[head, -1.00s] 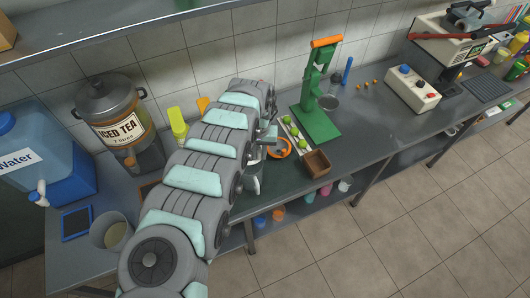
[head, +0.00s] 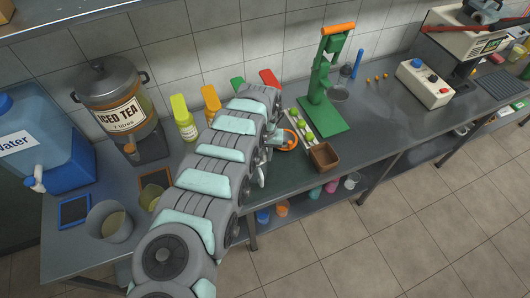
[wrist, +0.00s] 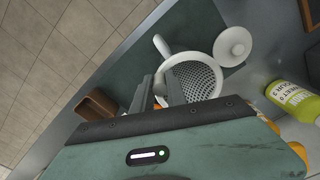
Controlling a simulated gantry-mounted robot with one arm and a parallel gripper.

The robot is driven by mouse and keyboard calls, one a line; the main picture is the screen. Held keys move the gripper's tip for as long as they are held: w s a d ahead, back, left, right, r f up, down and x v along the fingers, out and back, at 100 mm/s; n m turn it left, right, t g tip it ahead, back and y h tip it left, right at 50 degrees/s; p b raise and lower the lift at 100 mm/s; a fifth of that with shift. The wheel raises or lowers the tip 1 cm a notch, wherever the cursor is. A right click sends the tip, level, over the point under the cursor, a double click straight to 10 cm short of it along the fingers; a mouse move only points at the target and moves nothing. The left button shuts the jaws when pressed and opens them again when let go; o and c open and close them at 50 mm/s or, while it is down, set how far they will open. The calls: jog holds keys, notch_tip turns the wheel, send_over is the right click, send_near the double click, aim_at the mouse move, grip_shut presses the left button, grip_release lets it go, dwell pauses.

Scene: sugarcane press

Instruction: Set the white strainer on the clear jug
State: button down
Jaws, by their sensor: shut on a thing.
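The white strainer (wrist: 206,76), a round bowl with a grey perforated bottom, shows in the wrist view just beyond my fingers. My gripper (wrist: 160,90) is shut on a white part at the strainer's near left side. A white stub like a handle or spout (wrist: 162,46) sticks out at the upper left; I cannot tell whether it belongs to the strainer or to something under it. I cannot make out the clear jug for certain. In the head view my arm hides the strainer and most of my gripper.
A white lid-like disc (wrist: 234,46) lies beside the strainer. In the head view a brown box (head: 324,157), a tray of limes (head: 299,128) and a green press (head: 318,100) stand to the right. Bottles (head: 184,122) line the wall. A see-through grey container (head: 109,224) stands left.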

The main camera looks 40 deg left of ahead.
jog(key=shift+f, duration=0.35)
jog(key=shift+f, duration=0.15)
dwell(0.5)
jog(key=c, duration=1.3)
grip_release()
jog(key=shift+o, duration=0.7)
jog(key=o, duration=0.3)
jog(key=shift+o, duration=0.2)
jog(key=shift+r+p, duration=3.15)
jog(key=shift+r, duration=0.45)
